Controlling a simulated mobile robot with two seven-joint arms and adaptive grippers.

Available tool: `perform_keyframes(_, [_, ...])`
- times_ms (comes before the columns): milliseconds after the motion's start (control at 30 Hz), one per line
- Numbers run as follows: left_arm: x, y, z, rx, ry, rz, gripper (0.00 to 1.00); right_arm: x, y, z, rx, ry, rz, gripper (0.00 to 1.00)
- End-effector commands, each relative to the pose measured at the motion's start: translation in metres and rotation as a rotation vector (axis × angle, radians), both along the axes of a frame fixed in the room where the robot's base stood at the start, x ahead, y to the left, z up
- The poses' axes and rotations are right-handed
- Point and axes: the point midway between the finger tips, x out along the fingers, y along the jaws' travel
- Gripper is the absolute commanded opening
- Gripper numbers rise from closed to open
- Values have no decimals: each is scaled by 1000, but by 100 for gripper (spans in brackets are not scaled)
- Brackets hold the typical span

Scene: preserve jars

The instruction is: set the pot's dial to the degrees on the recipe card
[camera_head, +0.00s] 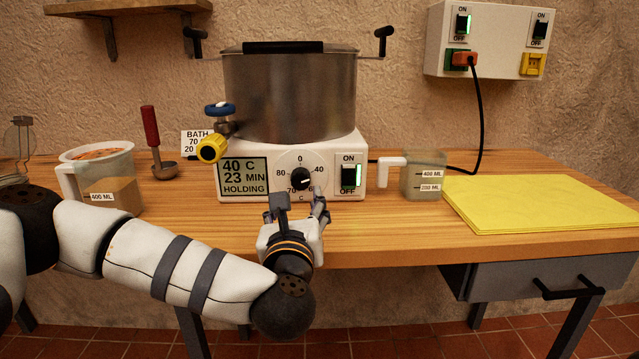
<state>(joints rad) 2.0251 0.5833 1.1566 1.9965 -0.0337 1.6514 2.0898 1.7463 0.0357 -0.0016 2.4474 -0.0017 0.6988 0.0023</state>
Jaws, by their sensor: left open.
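The steel pot (290,95) sits on a white heater base. Its dial (300,180) is a black knob on a round scale with 0 on top, 40 at the right and 80 at the left; I cannot read its setting for sure. The display (243,177) reads 40 C, 23 MIN, HOLDING. The recipe card (196,139) behind the valve shows BATH, 70 and 20, its right part hidden. My left gripper (299,205) is open in front of the dial, fingers at the knob's lower left and lower right, covering the lower scale; contact is unclear. My right gripper is out of view.
A jug (101,177) and ladle (156,145) stand left; a clear measuring cup (424,177) and yellow cloth (540,204) lie right. The base's switch (348,175) glows green. A cord runs to the wall box (490,40).

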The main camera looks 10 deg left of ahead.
Motion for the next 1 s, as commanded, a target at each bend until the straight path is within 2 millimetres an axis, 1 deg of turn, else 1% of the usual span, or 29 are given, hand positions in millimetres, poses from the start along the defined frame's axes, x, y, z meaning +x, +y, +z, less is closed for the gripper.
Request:
perform_keyframes(100, [30, 8, 0, 4, 0, 3, 54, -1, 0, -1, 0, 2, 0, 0])
perform_keyframes(200, [54, 13, -2, 4, 3, 1, 54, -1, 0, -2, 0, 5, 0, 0])
perform_keyframes(333, [78, 19, -3, 4, 5, -2, 54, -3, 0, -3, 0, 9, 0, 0])
perform_keyframes(400, [87, 20, -3, 5, 6, -4, 54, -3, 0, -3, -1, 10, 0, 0])
perform_keyframes(500, [93, 21, -2, 5, 6, -6, 54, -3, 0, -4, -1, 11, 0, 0])
perform_keyframes(733, [94, 22, -2, 5, 6, -7, 54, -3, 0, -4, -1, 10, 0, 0])
perform_keyframes(767, [94, 21, -2, 5, 6, -7, 49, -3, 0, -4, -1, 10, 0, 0])
perform_keyframes(800, [94, 21, -2, 5, 6, -7, 40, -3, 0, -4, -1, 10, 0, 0])
perform_keyframes(867, [93, 21, -2, 6, 7, -7, 26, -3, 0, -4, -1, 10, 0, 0])
perform_keyframes(900, [93, 21, -2, 6, 7, -7, 17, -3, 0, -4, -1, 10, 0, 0])
perform_keyframes(933, [93, 22, -2, 6, 7, -7, 10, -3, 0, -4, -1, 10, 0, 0])
perform_keyframes(967, [93, 21, -2, 6, 7, -7, 5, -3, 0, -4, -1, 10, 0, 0])
perform_keyframes(1000, [93, 21, -2, 6, 7, -7, 5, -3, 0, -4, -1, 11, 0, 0])
